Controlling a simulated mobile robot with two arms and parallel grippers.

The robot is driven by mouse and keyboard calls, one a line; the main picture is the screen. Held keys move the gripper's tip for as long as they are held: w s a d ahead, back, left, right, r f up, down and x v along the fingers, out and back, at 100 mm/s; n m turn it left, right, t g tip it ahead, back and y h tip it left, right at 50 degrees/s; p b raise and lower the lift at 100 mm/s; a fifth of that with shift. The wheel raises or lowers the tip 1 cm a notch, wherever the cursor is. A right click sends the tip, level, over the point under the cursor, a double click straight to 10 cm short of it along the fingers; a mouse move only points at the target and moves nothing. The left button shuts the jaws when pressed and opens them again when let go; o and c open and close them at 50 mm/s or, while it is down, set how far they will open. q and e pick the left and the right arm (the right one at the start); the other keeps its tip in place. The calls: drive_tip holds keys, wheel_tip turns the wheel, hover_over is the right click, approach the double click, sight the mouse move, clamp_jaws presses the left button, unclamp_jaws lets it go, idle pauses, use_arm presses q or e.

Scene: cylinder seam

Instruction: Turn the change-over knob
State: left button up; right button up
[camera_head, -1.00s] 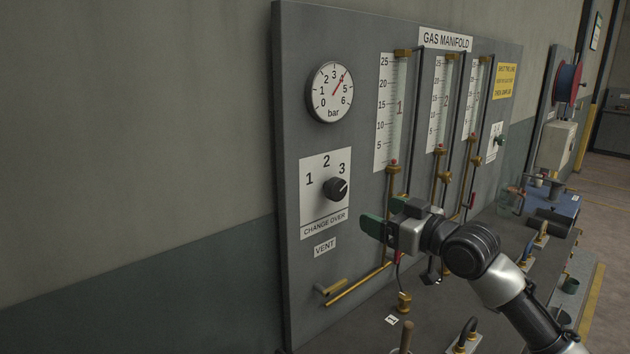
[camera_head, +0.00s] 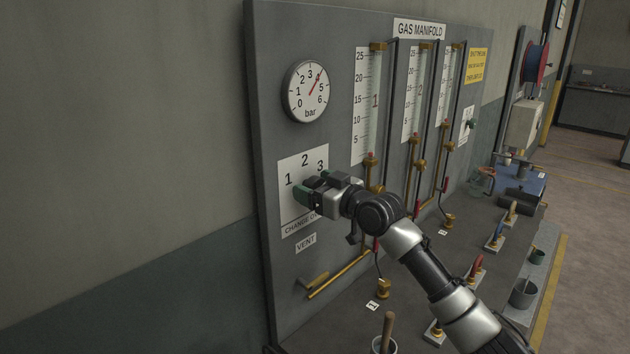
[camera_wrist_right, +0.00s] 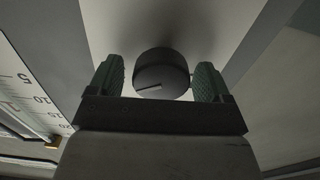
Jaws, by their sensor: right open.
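The gripper also shows in the right wrist view (camera_wrist_right: 161,84), open. The plate's numbers 1, 2 and 3 remain visible above the gripper. My left gripper is not in view.
The grey gas manifold panel (camera_head: 265,150) carries a bar gauge (camera_head: 306,91) above the plate and tall flow tubes (camera_head: 369,105) to the right. A handle in a cup (camera_head: 388,330) stands on the bench.

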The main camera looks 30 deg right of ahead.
drive_tip(key=c, duration=0.9)
drive_tip(key=shift+c, duration=0.2)
